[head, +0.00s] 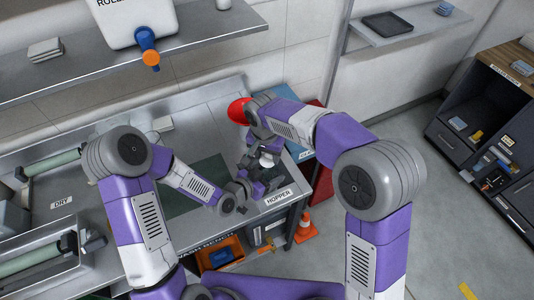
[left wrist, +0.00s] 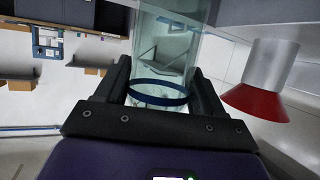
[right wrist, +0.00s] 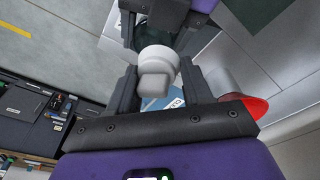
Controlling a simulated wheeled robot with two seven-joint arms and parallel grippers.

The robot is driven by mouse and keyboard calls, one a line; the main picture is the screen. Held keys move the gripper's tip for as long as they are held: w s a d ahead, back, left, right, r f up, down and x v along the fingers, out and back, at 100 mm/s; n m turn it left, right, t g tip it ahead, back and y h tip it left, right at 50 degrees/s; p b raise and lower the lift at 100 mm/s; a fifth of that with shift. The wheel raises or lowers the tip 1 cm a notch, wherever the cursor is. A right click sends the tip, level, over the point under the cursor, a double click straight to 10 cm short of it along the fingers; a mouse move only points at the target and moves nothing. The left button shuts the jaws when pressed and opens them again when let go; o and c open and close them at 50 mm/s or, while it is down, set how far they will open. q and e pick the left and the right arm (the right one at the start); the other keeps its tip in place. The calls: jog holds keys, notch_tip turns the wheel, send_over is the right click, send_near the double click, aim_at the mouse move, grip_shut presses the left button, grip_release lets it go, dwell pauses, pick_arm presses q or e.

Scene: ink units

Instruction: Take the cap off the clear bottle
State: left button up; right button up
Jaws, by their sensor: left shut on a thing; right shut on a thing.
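The clear bottle (left wrist: 165,55) has a dark blue ring near my end of it. My left gripper (left wrist: 160,85) is shut on the bottle, one finger on each side. In the head view my left gripper (head: 246,188) is over the bench's right end, and the bottle is mostly hidden by the grippers. The white cap (right wrist: 157,62), with a blocky knob, is between the fingers of my right gripper (right wrist: 158,80), which is shut on it. The cap is at the bottle's end; I cannot tell whether it is seated or loose. In the head view the cap (head: 267,160) shows small.
A red-and-grey funnel-shaped thing (left wrist: 265,85) is close beside the bottle; its red part (head: 237,110) shows behind my right gripper. A dark green mat (head: 185,200) lies on the bench. A "HOPPER" label (head: 278,197) marks the bench edge. An orange cone (head: 305,228) stands on the floor.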

pick_arm(q)
jog(key=shift+r, duration=0.15)
pick_arm(e)
jog(key=shift+r, duration=2)
pick_arm(q)
jog(key=shift+w, duration=0.1)
